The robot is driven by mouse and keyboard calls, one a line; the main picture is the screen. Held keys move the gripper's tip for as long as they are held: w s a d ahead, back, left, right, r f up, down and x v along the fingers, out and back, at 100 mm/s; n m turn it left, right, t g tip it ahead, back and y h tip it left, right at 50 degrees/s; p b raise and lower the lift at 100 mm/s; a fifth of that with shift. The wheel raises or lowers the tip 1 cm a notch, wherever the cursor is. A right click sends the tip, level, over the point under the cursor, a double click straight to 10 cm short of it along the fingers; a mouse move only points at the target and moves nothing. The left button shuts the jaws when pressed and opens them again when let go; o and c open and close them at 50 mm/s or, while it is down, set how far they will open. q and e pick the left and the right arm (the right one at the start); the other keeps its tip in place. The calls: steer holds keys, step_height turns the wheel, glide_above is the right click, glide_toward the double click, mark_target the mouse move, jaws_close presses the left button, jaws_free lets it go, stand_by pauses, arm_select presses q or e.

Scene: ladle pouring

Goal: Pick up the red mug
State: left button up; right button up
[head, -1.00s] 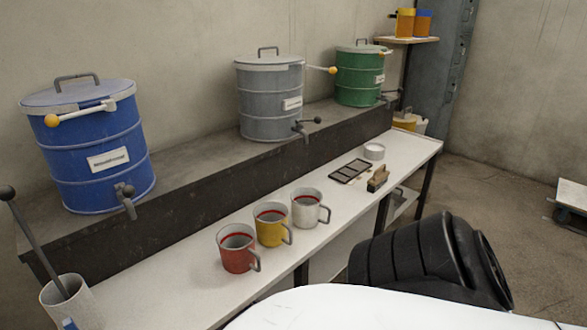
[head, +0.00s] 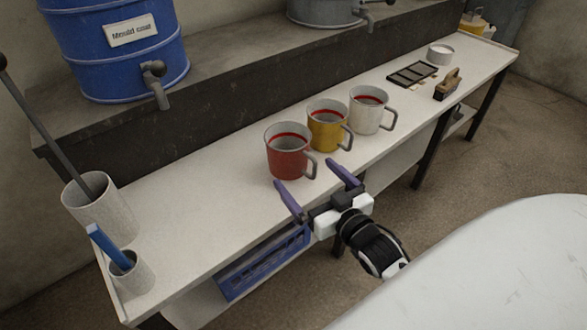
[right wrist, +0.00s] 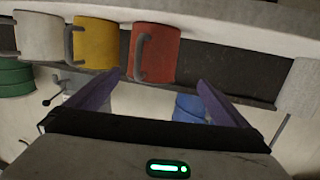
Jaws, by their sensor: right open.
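The red mug (head: 286,158) stands upright on the white bench, leftmost of three mugs, with its grey handle toward the front right. My right gripper (head: 306,174) is open at the bench's front edge, its purple fingers pointing at the red mug. No grip on the mug shows. In the right wrist view, which looks upside down, the red mug (right wrist: 165,52) with its handle lies ahead between the spread fingertips (right wrist: 155,79). My left gripper is not in view.
The yellow mug (head: 325,131) stands close right of the red one, then the white mug (head: 366,116). A blue drum (head: 110,55) stands on the ledge behind. A tall holder (head: 98,212) and small cup (head: 135,278) are at left. Bench space left of the red mug is clear.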

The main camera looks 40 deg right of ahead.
mark_target(298, 153)
steer(key=w, duration=0.1)
steer(key=w+d, duration=0.1)
steer(key=w, duration=0.1)
steer(key=w+d+r, duration=0.1)
steer(key=w, duration=0.1)
steer(key=shift+r+b, duration=0.1)
steer(key=shift+b, duration=0.25)
steer(key=shift+w+d+b, duration=0.2)
steer(key=shift+w+b, duration=0.1)
steer(key=shift+w, duration=1.2)
steer(key=shift+w+d+b, duration=0.15)
steer(key=shift+w+b, duration=0.15)
steer(key=shift+w, duration=1.2)
steer(key=c, duration=1.5)
